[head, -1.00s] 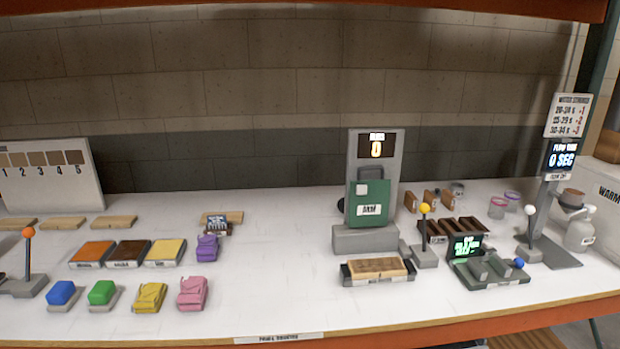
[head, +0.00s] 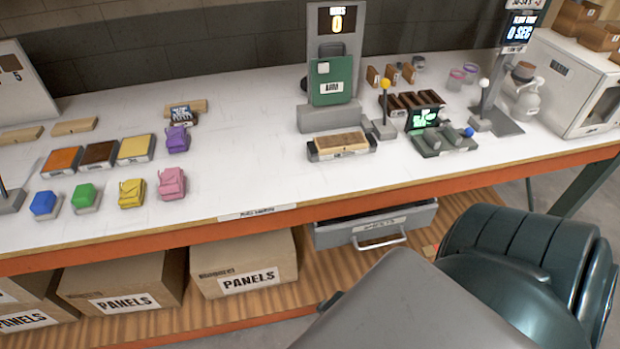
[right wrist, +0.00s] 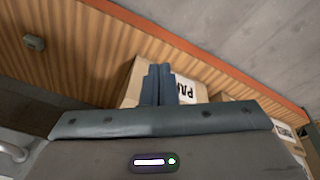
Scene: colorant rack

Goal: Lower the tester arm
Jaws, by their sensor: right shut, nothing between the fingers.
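The tester (head: 331,118) is a grey stand at the back of the white bench, with a lit display (head: 337,20) reading 0. Its green arm block (head: 332,82), labelled ARM, sits raised on the front of the column. A lever with a yellow ball (head: 384,86) stands upright just right of it. A wooden piece (head: 341,143) lies on a dark-edged tray in front of the tester. My right gripper (right wrist: 158,84) is shut and empty, low in front of the lower shelf and apart from the tester. My left gripper is out of view.
Under the bench, cardboard boxes labelled PANELS (head: 244,265) and a grey drawer (head: 376,226) occupy the lower shelf. An orange beam (head: 200,232) runs along the bench edge. Coloured pads stand at left; a lever with a white ball (head: 484,84) stands at right.

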